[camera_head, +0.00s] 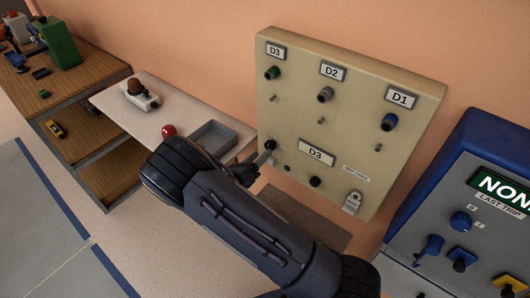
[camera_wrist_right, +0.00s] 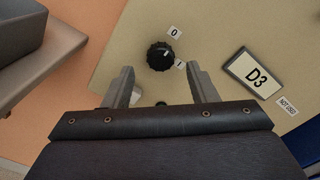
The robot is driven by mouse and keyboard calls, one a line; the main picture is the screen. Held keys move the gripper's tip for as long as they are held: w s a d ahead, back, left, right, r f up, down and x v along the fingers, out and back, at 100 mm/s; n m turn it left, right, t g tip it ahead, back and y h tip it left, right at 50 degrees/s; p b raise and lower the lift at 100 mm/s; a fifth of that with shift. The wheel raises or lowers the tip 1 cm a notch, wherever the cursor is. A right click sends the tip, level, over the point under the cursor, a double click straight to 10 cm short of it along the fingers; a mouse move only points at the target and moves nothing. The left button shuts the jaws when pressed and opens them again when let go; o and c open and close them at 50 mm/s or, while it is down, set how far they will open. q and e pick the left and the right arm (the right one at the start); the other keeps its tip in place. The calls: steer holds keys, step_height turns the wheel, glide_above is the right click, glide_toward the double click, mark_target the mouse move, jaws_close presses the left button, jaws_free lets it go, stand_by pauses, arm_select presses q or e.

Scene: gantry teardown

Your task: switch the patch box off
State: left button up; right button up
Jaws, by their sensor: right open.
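The patch box is a beige panel (camera_head: 345,105) on the wall with D1, D2 and D3 labels. Its black rotary knob (camera_wrist_right: 160,56) sits between my fingers' line of reach in the right wrist view, with a 0 label (camera_wrist_right: 174,32) above right and an I label (camera_wrist_right: 180,65) beside it. A pale mark on the knob faces right; its exact setting is hard to tell. In the head view the knob (camera_head: 270,145) is partly beside my fingers. My right gripper (camera_wrist_right: 160,72) is open, one finger on each side below the knob, without visible contact. My left gripper is not in view.
A blue console (camera_head: 455,190) with its own knobs stands at right. A white table (camera_head: 115,103) at left holds a red button, a device and a grey tray (camera_head: 213,137). A padlock-like tag (camera_head: 353,202) hangs low on the panel. A wooden shelf (camera_head: 95,62) is far left.

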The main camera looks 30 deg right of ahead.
steer(key=shift+v, duration=1.7)
